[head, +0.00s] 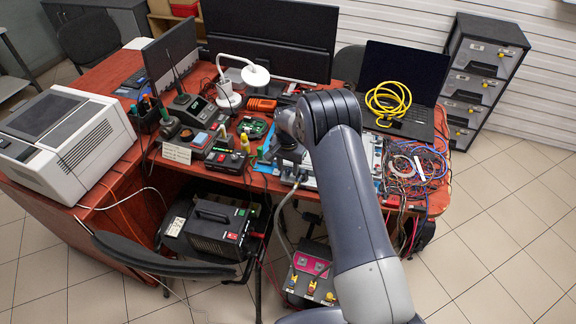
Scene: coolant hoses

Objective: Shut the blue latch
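I cannot make out a blue latch for certain in the head view. A dark box with a magenta top panel (311,264) stands on the floor in front of the desk, with small red and yellow parts on its front face. A grey hose curves up from it to the desk. My arm reaches over this box to the desk, and its forearm hides part of the scene behind it. My gripper (291,158) points down over the desk beside a blue mat (266,146). Its fingers are too small and dark to tell whether they are open or shut.
The red desk (130,165) is crowded with monitors, a white lamp (240,76), a laptop (402,85) with a coiled yellow cable (388,103), and tangled wires (418,165). A black power unit (215,228) stands below. The tiled floor at right is clear.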

